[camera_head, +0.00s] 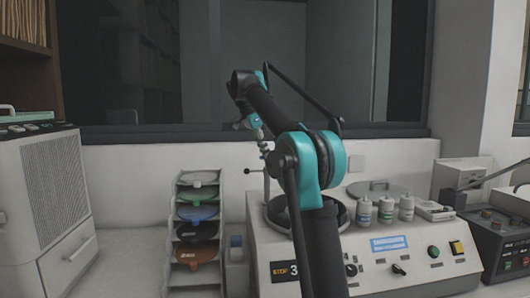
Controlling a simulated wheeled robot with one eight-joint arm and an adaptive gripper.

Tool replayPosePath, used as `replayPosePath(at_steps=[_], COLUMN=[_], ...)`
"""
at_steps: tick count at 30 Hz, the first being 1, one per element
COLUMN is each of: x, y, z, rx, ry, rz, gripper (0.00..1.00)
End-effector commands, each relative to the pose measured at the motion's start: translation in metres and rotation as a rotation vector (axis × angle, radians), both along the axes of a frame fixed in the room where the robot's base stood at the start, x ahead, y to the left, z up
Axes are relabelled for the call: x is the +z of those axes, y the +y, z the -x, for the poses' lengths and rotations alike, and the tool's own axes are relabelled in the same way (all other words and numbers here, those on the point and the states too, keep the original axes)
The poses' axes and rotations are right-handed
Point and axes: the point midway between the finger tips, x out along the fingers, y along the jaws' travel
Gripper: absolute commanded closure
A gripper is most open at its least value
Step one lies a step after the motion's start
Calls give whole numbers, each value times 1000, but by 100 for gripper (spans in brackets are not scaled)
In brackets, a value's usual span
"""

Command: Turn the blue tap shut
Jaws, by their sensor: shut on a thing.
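The blue tap (254,121) shows as a small light-blue piece at the top of a thin upright pipe (265,150), which rises behind the mounting press (378,262). My arm reaches up and away from the front, and its wrist is just above and left of the tap. My gripper (241,124) is small in the view and partly hidden by the wrist. It is shut on the blue tap. The fingertips and the tap's exact angle are too small to make out.
A rack (197,182) of coloured dishes stands left of the press. A white ventilated unit (48,185) is at far left. Several small bottles (386,208) stand on the press, and a dark control box (497,240) is at right. The window wall is close behind.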

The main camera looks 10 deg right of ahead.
Motion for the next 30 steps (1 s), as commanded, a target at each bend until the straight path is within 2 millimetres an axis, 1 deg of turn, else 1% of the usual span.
replayPosePath(at_steps=[6,12,19,30], x=[0,0,0,0], y=[0,0,0,0], z=[-2,-3,-3,-3], rx=[-145,-229,-271,-276], ry=[-1,-1,-2,-2], rz=[0,0,0,-1], gripper=[100,100,100,100])
